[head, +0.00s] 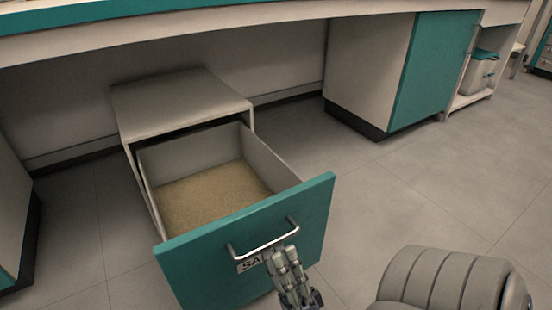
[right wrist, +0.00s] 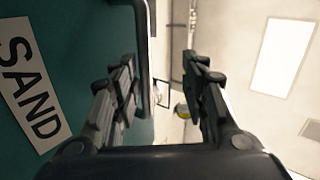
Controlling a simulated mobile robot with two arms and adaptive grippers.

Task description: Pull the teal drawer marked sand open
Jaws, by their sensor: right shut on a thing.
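The teal drawer (head: 305,205) of a low grey cabinet is pulled well out, and sand-coloured material lies in its box. Its metal bar handle (head: 250,250) runs across the front, above a partly covered white label (head: 248,265). In the right wrist view the label (right wrist: 30,85) reads SAND, and the handle (right wrist: 144,40) passes between the fingers. My right gripper (head: 280,254) is at the handle, shut on it; it also shows in the right wrist view (right wrist: 162,72). My left gripper is not in view.
The drawer's cabinet (head: 180,100) stands under a long bench (head: 270,20). A rounded grey padded object (head: 440,280) is at the lower right. A teal-fronted cupboard (head: 435,70) stands at the back right. The tiled floor (head: 390,185) right of the drawer is clear.

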